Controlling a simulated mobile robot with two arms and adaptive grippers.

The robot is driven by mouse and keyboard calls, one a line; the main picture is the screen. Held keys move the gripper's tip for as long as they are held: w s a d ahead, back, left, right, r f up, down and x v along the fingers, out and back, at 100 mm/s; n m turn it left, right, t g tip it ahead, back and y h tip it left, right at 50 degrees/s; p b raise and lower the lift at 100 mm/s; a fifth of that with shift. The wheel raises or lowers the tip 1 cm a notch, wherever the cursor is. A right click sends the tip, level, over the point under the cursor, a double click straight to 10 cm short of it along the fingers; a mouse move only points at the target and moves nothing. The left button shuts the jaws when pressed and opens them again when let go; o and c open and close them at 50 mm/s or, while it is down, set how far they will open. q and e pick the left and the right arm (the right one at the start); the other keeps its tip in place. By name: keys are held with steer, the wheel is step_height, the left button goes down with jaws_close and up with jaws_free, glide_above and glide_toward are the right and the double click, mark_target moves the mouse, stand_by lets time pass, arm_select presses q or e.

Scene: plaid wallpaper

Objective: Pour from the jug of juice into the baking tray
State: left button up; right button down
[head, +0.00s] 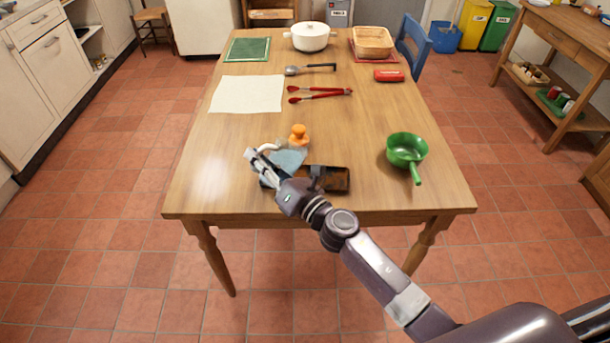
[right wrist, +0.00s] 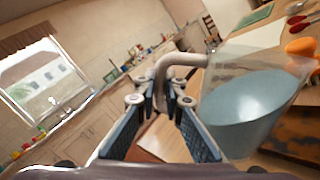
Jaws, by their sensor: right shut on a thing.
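The jug (head: 290,158) is clear, with a pale handle and blue-grey juice inside. It shows over the front of the table, partly hidden by my right arm. My right gripper (head: 262,162) is shut on the jug's handle. The right wrist view shows the fingers (right wrist: 160,115) around the handle and the jug (right wrist: 250,100) to their right. The baking tray (head: 336,179) is dark brown and lies near the table's front edge, partly behind my right wrist. I cannot tell whether the jug touches the table. My left gripper is not in view.
An orange object (head: 298,135) stands just behind the jug. A green pan (head: 407,150) is to the right. Red tongs (head: 320,95), a spoon (head: 310,69), a white cloth (head: 247,94) and a white pot (head: 310,37) lie farther back. The table's left front is clear.

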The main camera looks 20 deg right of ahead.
steer(key=shift+w+d+r+m, duration=0.25)
steer(key=shift+d+r+m, duration=0.2)
steer(key=shift+d+m, duration=0.4)
stand_by(2.1)
